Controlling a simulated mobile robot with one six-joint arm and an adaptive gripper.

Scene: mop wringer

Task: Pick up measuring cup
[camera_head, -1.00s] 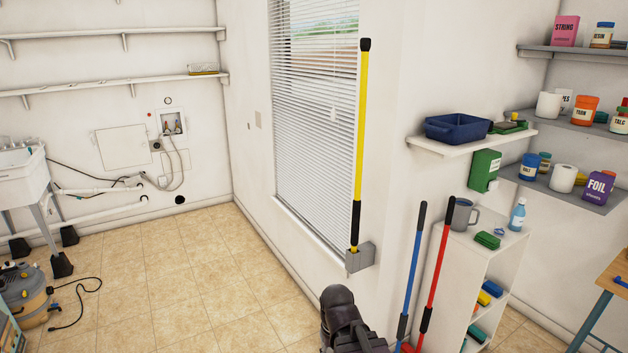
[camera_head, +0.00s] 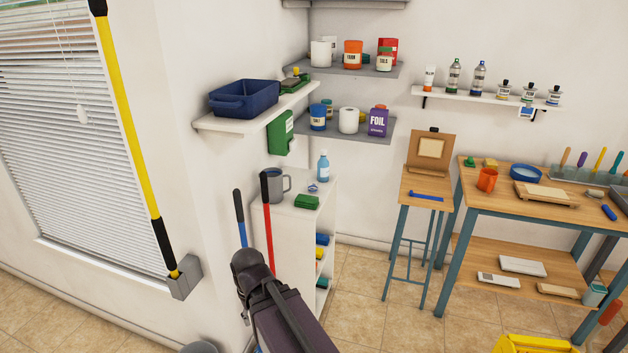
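A grey handled cup (camera_head: 279,184) stands upright on top of the white cabinet, left of the middle, with its handle to the right. An orange cup (camera_head: 487,179) stands on the wooden workbench at the right. No measuring marks can be made out on either, so I cannot tell which is the measuring cup. Part of my dark arm rises from the bottom middle, in front of the cabinet's lower left. My gripper is not in view.
A green block (camera_head: 306,202) and a blue bottle (camera_head: 323,167) share the cabinet top (camera_head: 325,194) with the grey cup. Blue and red poles lean at the cabinet's left. A small easel stand (camera_head: 427,186) and the workbench (camera_head: 510,203) stand right, with tiled floor between cabinet and stand.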

